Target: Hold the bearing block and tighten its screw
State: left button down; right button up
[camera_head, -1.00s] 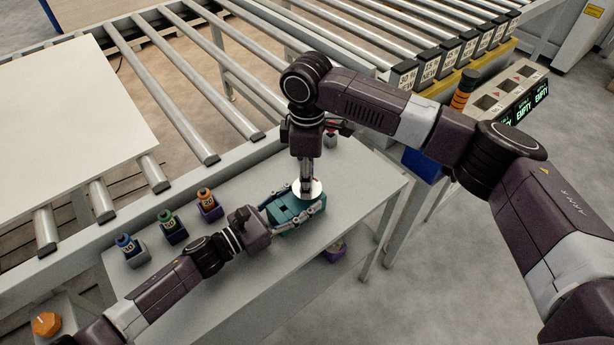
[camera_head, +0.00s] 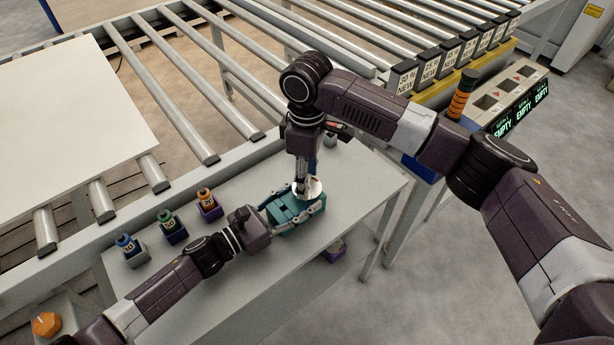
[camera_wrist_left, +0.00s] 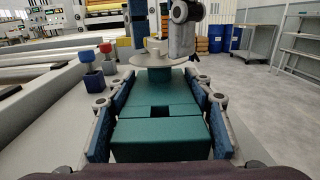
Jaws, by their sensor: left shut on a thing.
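The teal bearing block (camera_head: 286,214) sits on the grey bench. My left gripper (camera_head: 292,216) is shut on it, with a finger along each side. In the left wrist view the block (camera_wrist_left: 160,132) lies between the blue-padded fingers of this gripper (camera_wrist_left: 160,115). My right arm comes from above, and its end (camera_head: 305,172) points down at the far end of the block. A pale round disc (camera_head: 308,188) is under it, over the block; it also shows in the left wrist view (camera_wrist_left: 158,60).
Three small holders with blue (camera_head: 125,243), green (camera_head: 167,221) and orange (camera_head: 206,199) tops stand on the bench (camera_head: 262,290) to the left. A roller conveyor (camera_head: 195,130) runs behind. The front of the bench is clear.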

jog(key=shift+o, duration=0.7)
notch_tip(320, 180, up, 12)
pick_arm(q)
jog(key=c, duration=0.9)
grip_release()
jog(key=shift+s+a, duration=0.1)
